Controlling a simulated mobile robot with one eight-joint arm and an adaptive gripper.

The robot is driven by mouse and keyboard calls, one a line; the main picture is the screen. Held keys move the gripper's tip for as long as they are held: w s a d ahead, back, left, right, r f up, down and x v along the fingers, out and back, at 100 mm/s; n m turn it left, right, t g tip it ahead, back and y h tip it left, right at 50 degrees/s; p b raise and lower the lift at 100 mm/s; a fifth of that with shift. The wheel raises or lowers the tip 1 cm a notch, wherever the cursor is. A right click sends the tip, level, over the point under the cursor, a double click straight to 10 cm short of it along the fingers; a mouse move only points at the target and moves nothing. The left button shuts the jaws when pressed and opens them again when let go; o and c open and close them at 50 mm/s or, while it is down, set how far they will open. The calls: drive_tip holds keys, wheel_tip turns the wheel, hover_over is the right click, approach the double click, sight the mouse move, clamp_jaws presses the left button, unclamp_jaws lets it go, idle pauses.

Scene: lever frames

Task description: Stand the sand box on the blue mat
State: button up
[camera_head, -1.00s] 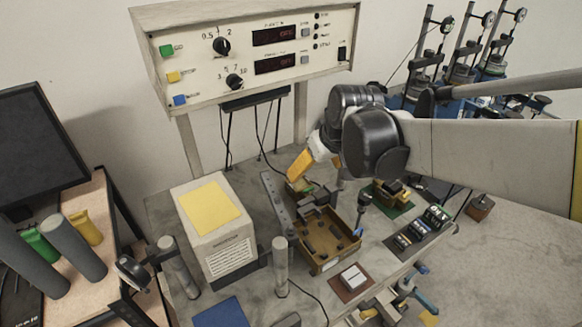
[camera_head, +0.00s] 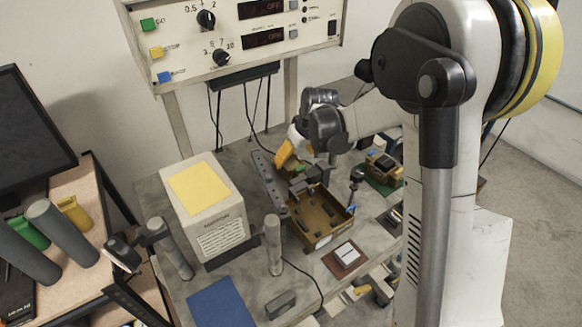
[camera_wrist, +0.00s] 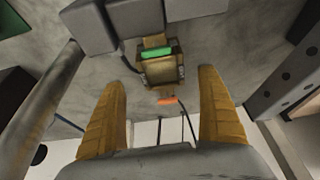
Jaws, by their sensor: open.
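A small sand-coloured box (camera_wrist: 162,70) with a green band shows in the wrist view, ahead of and between my fingertips. I take it to be the sand box. My gripper (camera_wrist: 161,80) is open, with a yellow finger on each side and clear gaps to the box. In the head view my gripper (camera_head: 284,154) is tilted over the back of the table, and the small box (camera_head: 299,170) is partly hidden behind the brown tray. The blue mat (camera_head: 220,305) lies bare at the front left of the table.
The brown tray (camera_head: 340,232) with dark blocks stands just in front of my gripper. A white box with a yellow top (camera_head: 215,225), a grey post (camera_head: 273,245) and a grey block (camera_head: 280,305) stand near the blue mat. The instrument panel (camera_head: 235,40) overhangs the back.

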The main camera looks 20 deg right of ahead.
sight(291, 163)
drive_tip(key=b+x, duration=0.1)
drive_tip(key=x, duration=0.3)
drive_tip(key=shift+a+f, duration=0.15)
drive_tip(key=shift+f, duration=0.2)
drive_tip(key=shift+s+r, duration=0.1)
drive_tip(key=shift+s, duration=0.05)
drive_tip(key=shift+c, duration=0.2)
drive_tip(key=c, duration=1.4)
